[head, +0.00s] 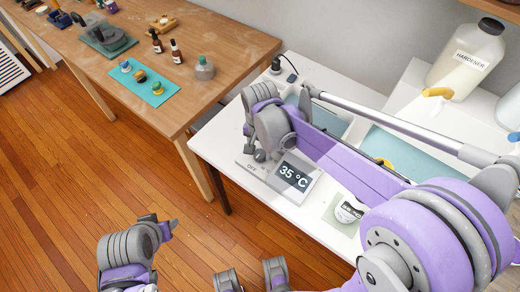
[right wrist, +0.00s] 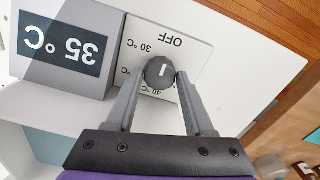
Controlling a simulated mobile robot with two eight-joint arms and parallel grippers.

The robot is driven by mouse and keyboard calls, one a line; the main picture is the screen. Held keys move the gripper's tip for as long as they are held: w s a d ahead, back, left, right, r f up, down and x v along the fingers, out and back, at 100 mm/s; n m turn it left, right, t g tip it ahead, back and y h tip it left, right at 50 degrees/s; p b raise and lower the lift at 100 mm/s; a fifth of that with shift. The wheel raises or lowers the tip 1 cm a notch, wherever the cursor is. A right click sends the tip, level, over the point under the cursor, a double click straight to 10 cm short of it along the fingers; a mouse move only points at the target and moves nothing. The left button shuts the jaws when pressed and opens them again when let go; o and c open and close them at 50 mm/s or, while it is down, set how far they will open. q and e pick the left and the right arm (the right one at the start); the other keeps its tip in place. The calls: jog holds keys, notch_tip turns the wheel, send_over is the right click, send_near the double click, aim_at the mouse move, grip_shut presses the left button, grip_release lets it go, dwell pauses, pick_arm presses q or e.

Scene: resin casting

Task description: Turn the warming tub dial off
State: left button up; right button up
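The dark round dial (right wrist: 159,72) sits on the white panel (right wrist: 196,60) of the warming tub, with OFF, 30 °C and 40 °C printed around it. Its short white mark appears to point toward OFF. In the head view the grey display (head: 295,176) reads 35 °C. My right gripper (right wrist: 160,80) has one finger on each side of the dial, very close to its edges. I cannot tell whether they touch it. In the head view my right arm hides part of the tub.
A hardener jug (head: 466,60) stands at the back right. A wooden table (head: 135,45) with bottles and a teal mat (head: 145,84) is at the left, with open floor in front.

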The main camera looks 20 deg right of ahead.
aim_at(260, 154)
jog(key=o, duration=0.3)
notch_tip(260, 154, up, 11)
jog(key=p, duration=0.1)
dwell(0.4)
jog(key=shift+s+f, duration=0.1)
dwell(0.4)
